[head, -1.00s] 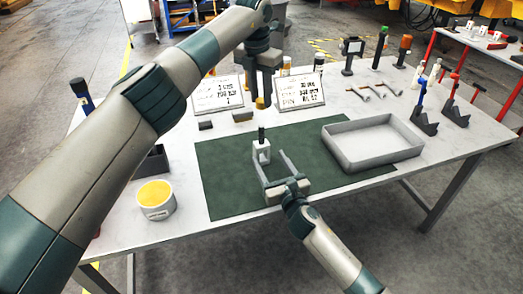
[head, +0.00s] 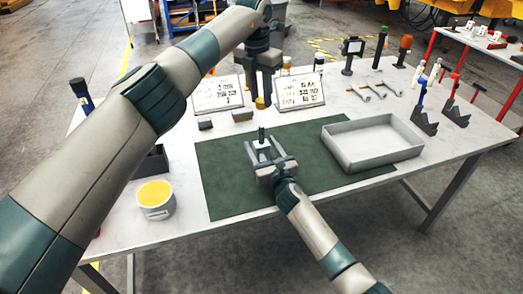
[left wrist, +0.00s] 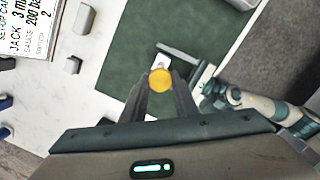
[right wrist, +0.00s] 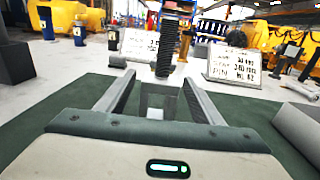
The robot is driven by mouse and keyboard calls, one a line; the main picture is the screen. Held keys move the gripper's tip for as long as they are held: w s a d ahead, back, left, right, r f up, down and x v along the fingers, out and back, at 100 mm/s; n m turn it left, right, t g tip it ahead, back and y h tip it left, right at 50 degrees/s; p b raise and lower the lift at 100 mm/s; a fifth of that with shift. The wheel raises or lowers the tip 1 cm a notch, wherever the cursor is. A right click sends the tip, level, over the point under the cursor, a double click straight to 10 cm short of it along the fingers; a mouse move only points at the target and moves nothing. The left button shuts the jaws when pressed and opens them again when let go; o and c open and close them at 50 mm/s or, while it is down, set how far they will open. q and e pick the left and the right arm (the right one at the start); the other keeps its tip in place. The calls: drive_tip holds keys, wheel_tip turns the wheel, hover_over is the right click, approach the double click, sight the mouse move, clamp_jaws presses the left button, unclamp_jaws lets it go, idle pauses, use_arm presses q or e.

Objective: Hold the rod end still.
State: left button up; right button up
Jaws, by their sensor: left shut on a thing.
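The rod end (head: 262,146) is a pale block with a dark threaded shank pointing up, standing on the green mat (head: 222,185). In the right wrist view its dark shank (right wrist: 167,50) rises beyond the fingers, with the block low between them. My right gripper (head: 263,143) is open, with one finger on each side of the block; I see no clear contact. My left gripper (head: 262,97) is shut on a yellow round piece (head: 260,103), held above the shank and apart from it. The piece's round yellow face (left wrist: 160,79) shows in the left wrist view, hiding part of the rod end.
A grey tray (head: 372,165) lies right of the rod end. Two sign cards (head: 299,93) stand behind. A yellow-topped pot (head: 156,199) is at the left. Wrenches and black stands occupy the right rear. The mat's front is clear.

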clamp_jaws()
use_arm(q)
hover_over(262, 125)
drive_tip(key=shift+s+a+f, duration=0.15)
drive_tip(key=shift+f, duration=2.35)
drive_tip(key=shift+f, duration=0.85)
drive_tip(key=shift+f, duration=0.6)
use_arm(e)
drive_tip(key=shift+f, duration=0.1)
